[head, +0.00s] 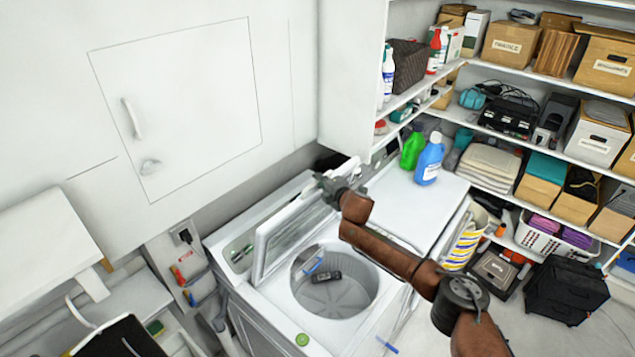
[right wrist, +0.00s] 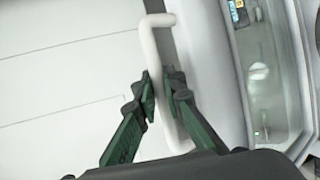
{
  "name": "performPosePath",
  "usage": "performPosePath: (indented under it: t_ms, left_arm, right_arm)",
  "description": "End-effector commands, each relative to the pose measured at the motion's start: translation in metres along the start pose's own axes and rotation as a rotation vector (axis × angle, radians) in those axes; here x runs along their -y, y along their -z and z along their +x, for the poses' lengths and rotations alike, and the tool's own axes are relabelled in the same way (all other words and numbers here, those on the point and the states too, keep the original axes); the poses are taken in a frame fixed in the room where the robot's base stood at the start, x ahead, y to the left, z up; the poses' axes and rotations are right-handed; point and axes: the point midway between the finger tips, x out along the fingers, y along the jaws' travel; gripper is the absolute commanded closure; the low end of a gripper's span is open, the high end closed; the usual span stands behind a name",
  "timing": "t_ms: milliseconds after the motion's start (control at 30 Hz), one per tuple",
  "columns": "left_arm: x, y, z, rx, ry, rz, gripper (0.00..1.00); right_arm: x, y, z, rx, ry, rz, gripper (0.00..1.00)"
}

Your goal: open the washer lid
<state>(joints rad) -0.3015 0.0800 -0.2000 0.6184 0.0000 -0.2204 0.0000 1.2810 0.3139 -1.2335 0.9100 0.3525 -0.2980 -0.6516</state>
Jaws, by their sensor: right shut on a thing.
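The washer (head: 265,300) is white and stands in the middle of the head view. Its lid (head: 285,235) is raised steeply, so the round drum (head: 335,295) is uncovered. A dark object (head: 326,276) and a small blue item lie inside the drum. My right gripper (head: 332,183) is at the raised lid's upper right edge. In the right wrist view, the right gripper (right wrist: 163,92) has its two fingers closed about a white bar handle (right wrist: 158,42), one on each side. My left gripper is not in view.
A white dryer-like top (head: 405,205) is right of the washer, with green (head: 412,148) and blue (head: 429,160) bottles on it. Loaded shelves (head: 490,72) fill the right. A white cabinet (head: 185,95) is behind the washer. A green round item (head: 302,339) sits on the washer's front rim.

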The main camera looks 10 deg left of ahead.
Motion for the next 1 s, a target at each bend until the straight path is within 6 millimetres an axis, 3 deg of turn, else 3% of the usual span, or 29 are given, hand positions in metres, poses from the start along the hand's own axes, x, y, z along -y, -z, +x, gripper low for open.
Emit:
performPosePath:
  t_ms: [267, 300, 400, 800, 1000]
  left_arm:
    - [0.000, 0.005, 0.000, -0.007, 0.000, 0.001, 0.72]
    - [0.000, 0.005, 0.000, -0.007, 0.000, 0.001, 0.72]
    - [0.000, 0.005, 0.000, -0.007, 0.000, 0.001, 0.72]
    - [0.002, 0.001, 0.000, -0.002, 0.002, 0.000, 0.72]
    - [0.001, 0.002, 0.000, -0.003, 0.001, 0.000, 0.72]
  right_arm:
    - [0.000, 0.001, 0.000, -0.001, 0.000, -0.002, 1.00]
    - [0.000, 0.001, 0.000, -0.001, 0.000, -0.002, 0.89]
    - [0.000, 0.001, 0.000, -0.001, 0.000, -0.001, 0.82]
    - [0.001, 0.001, -0.001, -0.001, 0.001, 0.000, 0.82]
    - [0.001, 0.000, -0.014, -0.003, 0.001, 0.000, 0.82]
